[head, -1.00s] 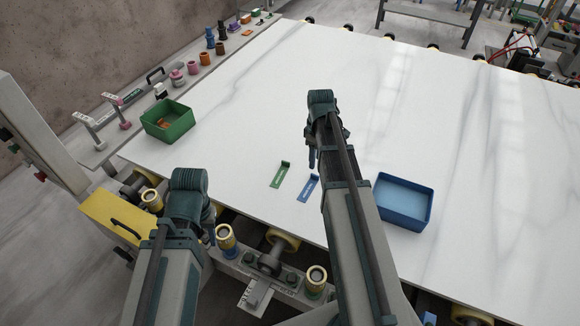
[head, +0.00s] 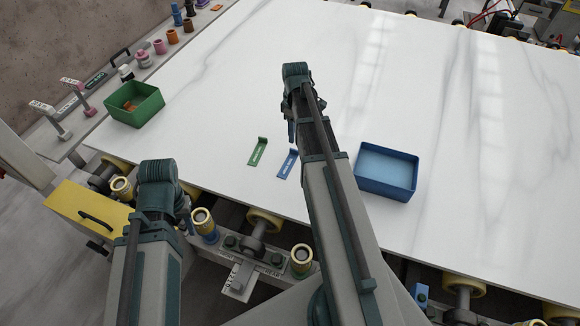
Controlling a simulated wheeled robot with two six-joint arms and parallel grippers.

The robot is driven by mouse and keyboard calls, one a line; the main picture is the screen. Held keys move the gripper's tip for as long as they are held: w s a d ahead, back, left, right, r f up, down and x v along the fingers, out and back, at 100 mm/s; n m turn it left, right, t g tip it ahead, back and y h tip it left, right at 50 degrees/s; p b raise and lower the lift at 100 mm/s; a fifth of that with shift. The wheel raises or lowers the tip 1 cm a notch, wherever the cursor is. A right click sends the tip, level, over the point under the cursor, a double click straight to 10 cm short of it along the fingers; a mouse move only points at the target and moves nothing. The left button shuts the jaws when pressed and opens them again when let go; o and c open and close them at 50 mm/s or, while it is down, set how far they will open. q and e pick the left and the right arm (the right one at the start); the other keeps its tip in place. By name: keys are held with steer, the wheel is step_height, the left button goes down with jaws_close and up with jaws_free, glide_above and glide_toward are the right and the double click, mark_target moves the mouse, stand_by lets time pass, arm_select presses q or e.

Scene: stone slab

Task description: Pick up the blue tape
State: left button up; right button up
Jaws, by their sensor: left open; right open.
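The blue tape (head: 286,165) is a short blue strip with a raised end, lying on the white stone slab (head: 230,90) near its front edge. A similar green strip (head: 257,152) lies just left of it. My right gripper (head: 291,130) is open, a little beyond and above the blue tape, with its arm passing close along the tape's right side. My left gripper (head: 188,222) is open, low at the front left before the slab's edge and far from the tape. Its fingers are mostly hidden behind its wrist.
A blue bin (head: 387,171) stands right of my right arm and looks empty. A green bin (head: 134,104) with orange-brown contents stands at the slab's left edge. Several small coloured items line the ledge at upper left. The slab's middle is clear.

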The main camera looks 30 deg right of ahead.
mark_target(294, 150)
arm_select(q)
steer(key=shift+f+b, duration=0.85)
steer(key=shift+f, duration=0.55)
arm_select(e)
steer(key=shift+f, duration=1.4)
step_height(294, 150, down, 5)
steer(key=b, duration=0.5)
steer(key=shift+d+f, duration=0.1)
steer(key=shift+f, duration=0.05)
arm_select(q)
step_height(294, 150, down, 5)
steer(key=shift+f, duration=0.1)
arm_select(e)
steer(key=shift+c, duration=0.3)
jaws_close()
